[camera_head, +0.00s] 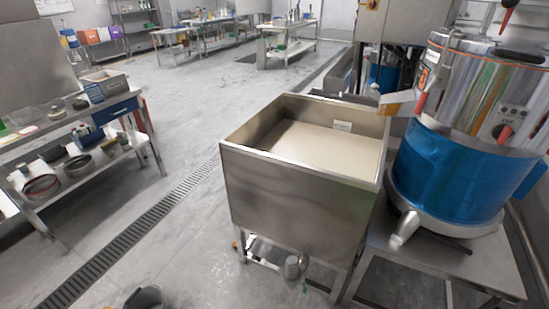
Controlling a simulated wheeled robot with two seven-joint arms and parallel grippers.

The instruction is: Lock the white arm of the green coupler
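A small green bit (305,287) shows beside a metal outlet fitting (292,268) under the front of the steel vat (295,195). It may be part of the green coupler, but it is too small to tell. I cannot make out a white arm or its position. Neither of my grippers can be clearly identified in the head view. A dark rounded object (147,298) is cut off by the bottom edge, and I cannot tell what it is.
A blue and steel grinder machine (450,165) stands on a steel table (470,262) right of the vat, which holds pale liquid (325,148). A shelved bench (75,155) stands at the left. Open floor (190,115) with a drain grate (140,228) lies between.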

